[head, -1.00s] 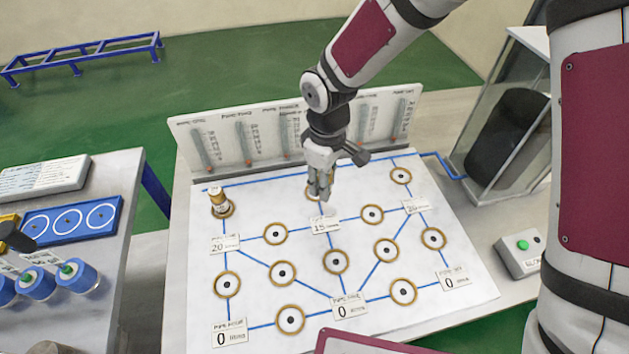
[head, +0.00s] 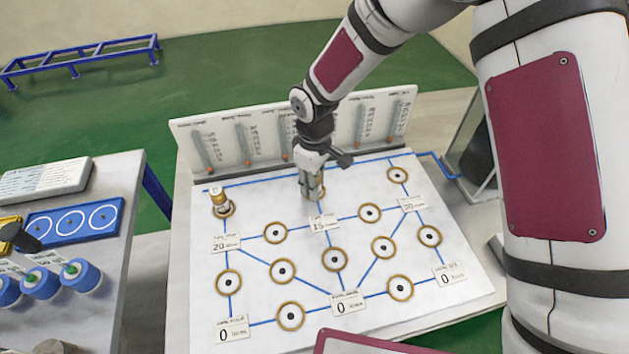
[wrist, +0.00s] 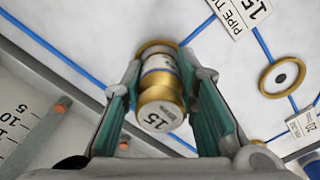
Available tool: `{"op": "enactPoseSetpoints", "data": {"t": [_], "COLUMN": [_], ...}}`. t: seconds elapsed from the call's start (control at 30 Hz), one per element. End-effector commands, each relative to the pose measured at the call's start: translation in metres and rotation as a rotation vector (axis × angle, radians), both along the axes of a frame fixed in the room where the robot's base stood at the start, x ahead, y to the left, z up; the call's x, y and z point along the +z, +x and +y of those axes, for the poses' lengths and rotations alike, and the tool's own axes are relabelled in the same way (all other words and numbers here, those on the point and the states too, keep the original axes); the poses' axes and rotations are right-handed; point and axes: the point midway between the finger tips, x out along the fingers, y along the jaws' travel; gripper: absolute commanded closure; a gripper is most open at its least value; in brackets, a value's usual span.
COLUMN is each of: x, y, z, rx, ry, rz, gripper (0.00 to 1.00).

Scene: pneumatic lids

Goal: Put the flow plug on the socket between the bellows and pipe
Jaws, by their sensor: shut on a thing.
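My gripper (head: 311,194) is at the back-middle socket of the white board. In the wrist view its green-padded fingers are shut on a flow plug (wrist: 162,108), a gold and white cylinder marked 15. The plug's far end meets a gold socket ring (wrist: 155,46); I cannot tell whether it is fully seated. Another gold and white plug (head: 219,201) stands upright on the back-left socket.
Several empty gold-ringed sockets, such as one at centre (head: 335,259), are joined by blue lines. A gauge panel (head: 240,125) stands along the board's back edge. At left, a table holds blue spools (head: 77,274) and a blue three-circle tray (head: 72,238).

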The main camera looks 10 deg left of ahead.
Motion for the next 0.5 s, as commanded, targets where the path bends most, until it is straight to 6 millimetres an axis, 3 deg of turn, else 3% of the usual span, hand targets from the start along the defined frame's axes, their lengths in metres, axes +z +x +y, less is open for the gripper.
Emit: {"op": "enactPoseSetpoints", "data": {"t": [0.03, 0.07, 0.13, 0.5], "x": [-0.0021, -0.0017, -0.0014, 0.003], "y": [0.0004, 0.0001, 0.0, -0.0003], "z": [0.0001, 0.0, -0.0001, -0.0002], "rx": [0.0, 0.0, 0.0, -0.001], "ry": [-0.001, -0.001, -0.001, 0.0], "rz": [0.0, 0.0, 0.0, 0.0], "gripper": [1.0, 0.66, 0.53, 0.53]}}
